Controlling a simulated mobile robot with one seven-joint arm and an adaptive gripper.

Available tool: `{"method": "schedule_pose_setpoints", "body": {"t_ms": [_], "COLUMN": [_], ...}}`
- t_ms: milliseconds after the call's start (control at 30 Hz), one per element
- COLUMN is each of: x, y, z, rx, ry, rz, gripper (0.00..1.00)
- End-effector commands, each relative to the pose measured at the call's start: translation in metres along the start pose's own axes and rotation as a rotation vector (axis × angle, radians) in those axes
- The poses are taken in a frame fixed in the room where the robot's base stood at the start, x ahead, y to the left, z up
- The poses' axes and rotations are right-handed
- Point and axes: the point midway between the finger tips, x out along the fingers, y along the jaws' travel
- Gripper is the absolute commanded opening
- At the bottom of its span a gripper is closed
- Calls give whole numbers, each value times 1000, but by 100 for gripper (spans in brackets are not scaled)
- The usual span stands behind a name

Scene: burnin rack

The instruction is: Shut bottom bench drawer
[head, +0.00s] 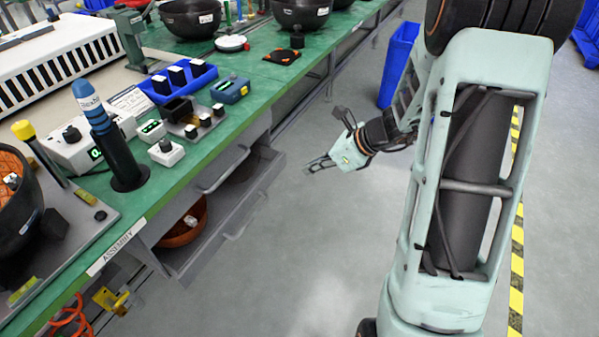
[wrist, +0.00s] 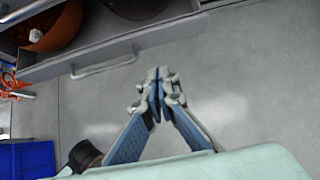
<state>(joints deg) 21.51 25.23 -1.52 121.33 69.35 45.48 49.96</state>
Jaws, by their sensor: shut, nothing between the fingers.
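The bottom bench drawer (head: 222,236) stands pulled out beneath the green bench, with its grey front and handle facing the aisle. In the wrist view the drawer front (wrist: 150,41) and its bar handle (wrist: 105,67) cross the upper left. An orange bowl (head: 186,232) holding a small pale item sits in the drawer, with a dark bowl further along. Above it, the upper drawer (head: 238,158) appears closed. My gripper (head: 307,168) is shut and empty, in front of the drawer and apart from it. Its fingertips (wrist: 157,92) meet over the bare floor in the wrist view.
The green bench top (head: 205,140) carries bowls, a blue tray (head: 178,82) and small devices. A blue bin (head: 399,64) stands on the floor behind my arm. An orange coiled hose (head: 72,318) hangs at lower left. The floor before the drawer is clear.

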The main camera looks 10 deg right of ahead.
Motion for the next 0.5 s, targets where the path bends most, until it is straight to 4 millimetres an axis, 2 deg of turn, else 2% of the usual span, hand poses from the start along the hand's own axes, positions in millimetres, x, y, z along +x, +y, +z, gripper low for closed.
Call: {"method": "schedule_pose_setpoints", "body": {"t_ms": [267, 500], "x": [13, 60], "y": [5, 5], "z": [1, 1], "rx": [-25, -25], "ry": [-37, -35], "rz": [2, 3], "gripper": [0, 0]}}
